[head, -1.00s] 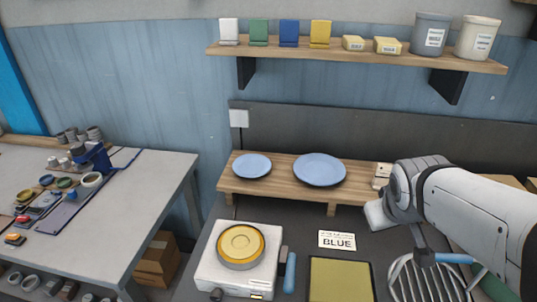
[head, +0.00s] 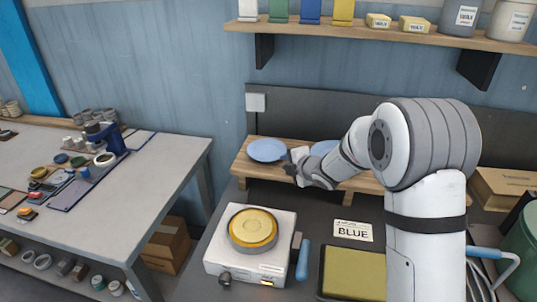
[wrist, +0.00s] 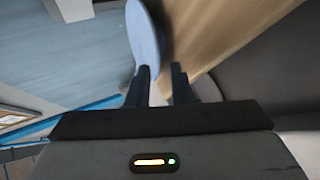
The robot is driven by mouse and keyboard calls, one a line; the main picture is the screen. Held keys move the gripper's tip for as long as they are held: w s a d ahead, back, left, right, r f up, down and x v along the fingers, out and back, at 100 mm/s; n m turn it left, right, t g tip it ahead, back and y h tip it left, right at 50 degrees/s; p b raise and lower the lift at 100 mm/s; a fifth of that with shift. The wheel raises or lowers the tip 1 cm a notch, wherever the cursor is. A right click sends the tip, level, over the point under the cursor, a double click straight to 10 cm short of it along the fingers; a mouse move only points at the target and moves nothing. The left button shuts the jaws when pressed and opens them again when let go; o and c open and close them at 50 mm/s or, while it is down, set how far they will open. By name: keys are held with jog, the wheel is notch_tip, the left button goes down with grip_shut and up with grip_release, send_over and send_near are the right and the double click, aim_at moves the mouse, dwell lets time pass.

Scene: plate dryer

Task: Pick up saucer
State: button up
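The saucer, the smaller blue plate (head: 266,150), lies on the left part of the low wooden shelf (head: 250,170). My gripper (head: 294,161) is at its right edge in the head view. In the wrist view my gripper (wrist: 161,72) is open, its two dark fingers apart. The saucer (wrist: 146,35) shows there just beyond the fingertips, nearly edge-on, with its lower part behind the left finger. I cannot tell whether a finger touches it. The larger blue plate (head: 323,147) lies to the right, partly hidden by my arm.
A white hot plate with a yellow round dish (head: 252,228) stands in front. A BLUE card (head: 352,231) and an olive mat (head: 352,272) lie to its right. An upper shelf (head: 300,25) holds tins and blocks. A side table (head: 150,160) with small pots is at left.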

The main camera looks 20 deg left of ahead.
aim_at(277, 159)
jog(key=p+x, duration=0.2)
jog(key=x, duration=0.4)
jog(key=shift+w+a, duration=0.2)
jog(key=shift+w, duration=0.05)
grip_shut()
